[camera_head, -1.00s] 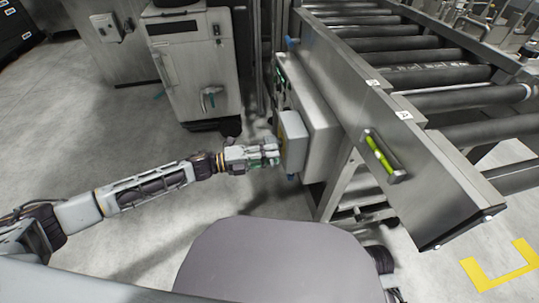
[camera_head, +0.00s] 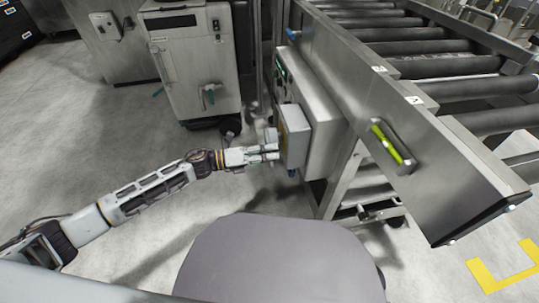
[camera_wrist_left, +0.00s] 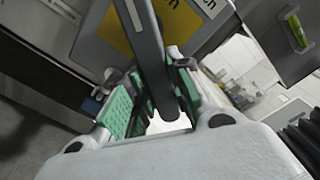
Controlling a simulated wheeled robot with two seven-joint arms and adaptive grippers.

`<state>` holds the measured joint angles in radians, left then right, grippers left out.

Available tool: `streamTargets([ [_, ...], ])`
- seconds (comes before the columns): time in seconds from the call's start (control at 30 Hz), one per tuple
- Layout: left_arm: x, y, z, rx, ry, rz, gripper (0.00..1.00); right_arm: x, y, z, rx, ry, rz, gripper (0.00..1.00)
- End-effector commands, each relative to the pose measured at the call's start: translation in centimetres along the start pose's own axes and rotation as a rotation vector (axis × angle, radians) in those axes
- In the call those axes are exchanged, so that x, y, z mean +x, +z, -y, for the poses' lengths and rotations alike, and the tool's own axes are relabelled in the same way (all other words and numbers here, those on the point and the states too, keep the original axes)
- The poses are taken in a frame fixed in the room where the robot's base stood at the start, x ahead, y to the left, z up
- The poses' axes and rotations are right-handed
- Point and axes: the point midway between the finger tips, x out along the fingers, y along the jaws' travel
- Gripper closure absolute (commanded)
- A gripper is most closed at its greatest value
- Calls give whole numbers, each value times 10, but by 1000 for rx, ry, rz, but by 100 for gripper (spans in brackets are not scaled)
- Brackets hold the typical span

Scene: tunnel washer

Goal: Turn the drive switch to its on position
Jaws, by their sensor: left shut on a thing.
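The drive switch (camera_wrist_left: 148,45) shows in the left wrist view as a long dark grey bar handle with a white stripe, in front of a yellow plate (camera_wrist_left: 118,35). My left gripper (camera_wrist_left: 155,92) is shut on this handle, with a green pad on each side of it. In the head view my left gripper (camera_head: 268,153) is at the left face of a small grey switch box (camera_head: 297,143). The handle itself is hard to make out there. My right gripper is out of view.
The switch box sits on a larger steel cabinet (camera_head: 322,105) beside the roller conveyor (camera_head: 425,65). A grey machine cabinet (camera_head: 195,65) stands behind. A green-yellow device (camera_head: 387,144) is on the conveyor's side plate. The floor left of the arm is clear.

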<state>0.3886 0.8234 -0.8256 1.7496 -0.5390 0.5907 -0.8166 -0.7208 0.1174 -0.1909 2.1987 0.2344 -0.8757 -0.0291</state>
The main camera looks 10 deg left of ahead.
Motion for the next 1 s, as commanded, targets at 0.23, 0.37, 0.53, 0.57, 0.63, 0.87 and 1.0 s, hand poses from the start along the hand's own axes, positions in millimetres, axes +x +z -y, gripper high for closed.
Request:
streamTargets([
  [0.23, 0, -1, -3, 33, 2, -1, 100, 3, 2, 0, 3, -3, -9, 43],
  [0.37, 0, -1, -3, 33, 2, -2, 100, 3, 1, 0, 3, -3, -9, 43],
  [0.53, 0, -1, -3, 32, 2, -2, 76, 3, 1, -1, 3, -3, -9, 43],
  [0.57, 0, -1, -3, 32, 2, -2, 72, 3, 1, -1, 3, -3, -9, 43],
  [0.63, 0, -1, -3, 32, 2, -2, 64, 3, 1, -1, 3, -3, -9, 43],
  [0.87, 0, 0, -2, 32, 1, -1, 57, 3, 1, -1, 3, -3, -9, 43],
  [1.0, 0, 0, -2, 33, 1, -1, 57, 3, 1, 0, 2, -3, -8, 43],
])
